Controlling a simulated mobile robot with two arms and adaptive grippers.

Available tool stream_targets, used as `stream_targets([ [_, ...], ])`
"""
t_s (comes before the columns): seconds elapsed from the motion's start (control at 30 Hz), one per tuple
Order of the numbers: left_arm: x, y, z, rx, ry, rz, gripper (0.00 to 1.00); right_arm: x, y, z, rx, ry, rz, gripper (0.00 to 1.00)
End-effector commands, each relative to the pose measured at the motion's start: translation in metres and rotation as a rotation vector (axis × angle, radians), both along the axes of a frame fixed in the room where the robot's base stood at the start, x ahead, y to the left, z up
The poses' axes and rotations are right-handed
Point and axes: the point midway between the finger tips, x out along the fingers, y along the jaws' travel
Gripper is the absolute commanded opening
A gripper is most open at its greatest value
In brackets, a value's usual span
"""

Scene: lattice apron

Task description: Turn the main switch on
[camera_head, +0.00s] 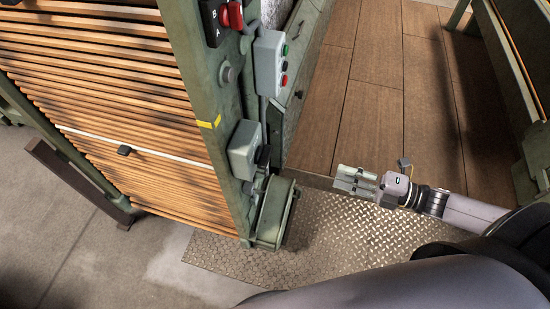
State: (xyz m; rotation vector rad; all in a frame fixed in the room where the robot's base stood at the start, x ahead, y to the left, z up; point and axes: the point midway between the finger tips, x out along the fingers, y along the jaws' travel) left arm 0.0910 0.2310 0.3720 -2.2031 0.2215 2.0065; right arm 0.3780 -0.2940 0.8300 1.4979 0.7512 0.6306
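A black switch block with a red knob (232,15) and the white letters A and B sits at the top of the green machine frame (205,80). Which part is the main switch is not marked legibly. To its right is a grey button box (268,62) with green, dark and red buttons. My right gripper (340,178) reaches in from the right over the metal floor plate, well below and right of the switch block, apart from everything. Its fingers lie close together, and whether they are open is unclear. My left gripper is out of view.
Wooden slats (110,80) fill the left side. A lower grey box (243,150) and a green round housing (272,210) stick out from the frame. The diamond-pattern floor plate (340,235) and wooden floor (370,90) are clear. Another green frame (510,70) stands at right.

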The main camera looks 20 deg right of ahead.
Motion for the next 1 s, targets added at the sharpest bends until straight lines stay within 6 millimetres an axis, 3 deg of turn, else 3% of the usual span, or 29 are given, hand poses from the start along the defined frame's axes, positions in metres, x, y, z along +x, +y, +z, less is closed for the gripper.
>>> stream_targets([
  [0.1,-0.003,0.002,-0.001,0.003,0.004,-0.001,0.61,-0.01,0.014,0.022,0.001,-0.065,0.084,0.31],
  [0.27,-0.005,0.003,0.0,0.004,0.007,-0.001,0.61,-0.005,0.028,0.028,0.005,-0.087,0.102,0.31],
  [1.0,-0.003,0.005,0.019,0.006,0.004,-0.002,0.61,0.077,0.147,0.029,0.005,-0.083,0.096,0.31],
])
